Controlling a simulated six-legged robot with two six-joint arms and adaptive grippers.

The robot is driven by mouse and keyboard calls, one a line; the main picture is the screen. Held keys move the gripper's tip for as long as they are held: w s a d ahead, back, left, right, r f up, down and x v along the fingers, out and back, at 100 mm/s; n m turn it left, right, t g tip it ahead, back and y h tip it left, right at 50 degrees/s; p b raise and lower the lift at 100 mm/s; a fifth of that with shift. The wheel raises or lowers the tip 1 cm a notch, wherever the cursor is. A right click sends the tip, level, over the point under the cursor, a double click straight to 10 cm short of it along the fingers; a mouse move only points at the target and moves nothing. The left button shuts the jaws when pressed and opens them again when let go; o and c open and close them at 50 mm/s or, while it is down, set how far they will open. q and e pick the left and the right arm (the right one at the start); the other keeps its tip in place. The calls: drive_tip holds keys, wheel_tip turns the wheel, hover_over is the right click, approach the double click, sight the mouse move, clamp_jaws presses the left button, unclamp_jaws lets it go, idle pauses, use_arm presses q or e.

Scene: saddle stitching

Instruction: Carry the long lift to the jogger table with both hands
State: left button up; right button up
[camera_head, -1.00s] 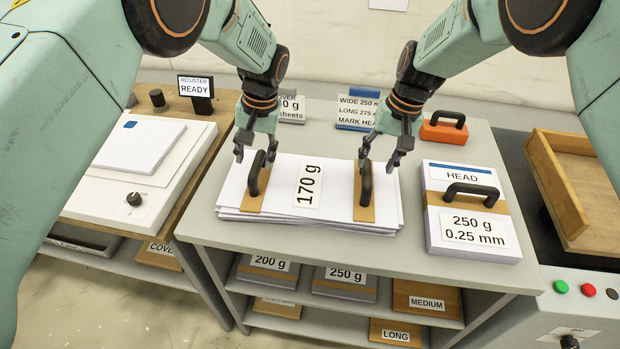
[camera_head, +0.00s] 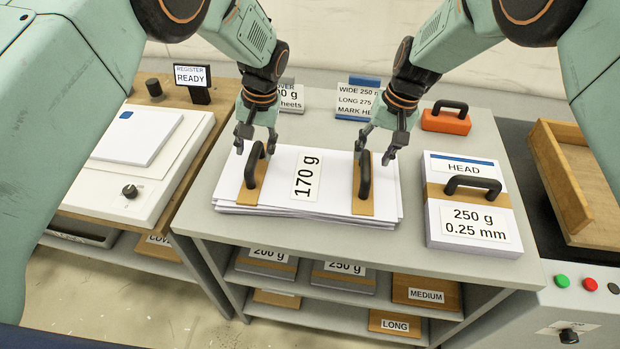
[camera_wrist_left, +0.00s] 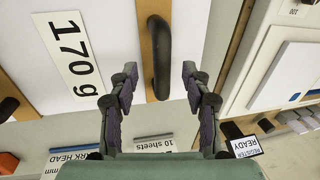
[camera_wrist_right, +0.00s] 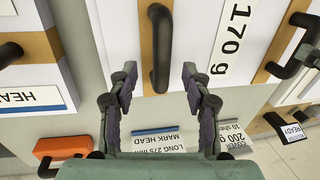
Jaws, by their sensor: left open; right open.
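The long lift is a wide white paper stack (camera_head: 329,190) labelled 170 g, lying flat on the grey table (camera_head: 330,242). Two tan bands cross it, each with a black handle: the left handle (camera_head: 254,171) and the right handle (camera_head: 364,177). My left gripper (camera_head: 256,147) is open above the left handle, which shows between its fingers in the left wrist view (camera_wrist_left: 158,60). My right gripper (camera_head: 374,154) is open above the right handle, which also shows between its fingers in the right wrist view (camera_wrist_right: 160,50). Neither gripper is closed on a handle.
A HEAD stack (camera_head: 467,232) with a handle stands close to the lift's right. An orange handled block (camera_head: 446,124) and label cards sit behind. Right is a unit with a wooden tray (camera_head: 570,190) and buttons; left is a white-topped station (camera_head: 150,180) marked REGISTER READY.

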sight(254, 158)
use_arm(q)
drive_tip(key=f, duration=0.1)
drive_tip(key=a+f, duration=0.1)
drive_tip(key=f, duration=0.2)
drive_tip(key=shift+w+a, duration=0.15)
drive_tip(key=shift+w, duration=0.1)
use_arm(e)
drive_tip(key=f, duration=0.2)
drive_tip(key=a+f, duration=0.1)
drive_tip(key=shift+w+a+f, duration=0.1)
drive_tip(key=shift+w+f, duration=0.1)
drive_tip(key=shift+f, duration=0.2)
use_arm(q)
drive_tip(key=shift+w+f, duration=0.1)
drive_tip(key=shift+f, duration=0.25)
use_arm(e)
drive_tip(key=shift+w+f, duration=0.1)
drive_tip(key=shift+f, duration=0.25)
use_arm(q)
drive_tip(key=shift+f, duration=0.15)
use_arm(e)
drive_tip(key=shift+f, duration=0.2)
use_arm(q)
drive_tip(key=shift+s, duration=0.2)
use_arm(e)
drive_tip(key=shift+s, duration=0.2)
drive_tip(key=shift+r, duration=0.1)
drive_tip(key=shift+c, duration=0.2)
